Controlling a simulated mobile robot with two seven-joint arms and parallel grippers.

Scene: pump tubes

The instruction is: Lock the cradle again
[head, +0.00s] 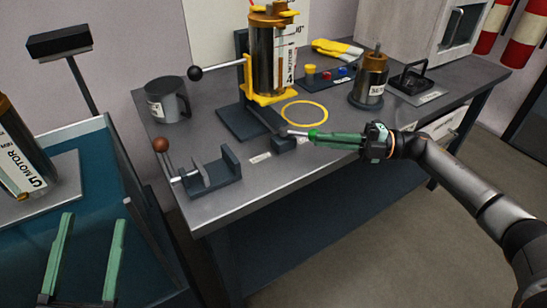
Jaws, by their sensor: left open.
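A low dark cradle (213,172) with upright end plates is at the bench's front left. Its lever has a brown ball knob (160,145) and stands up at its left end. Behind it, a dark tube (265,62) stands upright in a stand with a yellow clamp (272,98). A rod with a black ball (195,73) sticks out left from that stand. My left gripper (93,218) is open and empty over the teal tray at lower left. My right gripper (314,134) points left, right of the cradle. A short silver rod shows at its tip; whether it is gripped is unclear.
A grey mug (167,99), a yellow ring (304,112), a button panel (327,77) and a bronze-topped canister (370,80) stand on the bench. The bench front right of the cradle is mostly clear.

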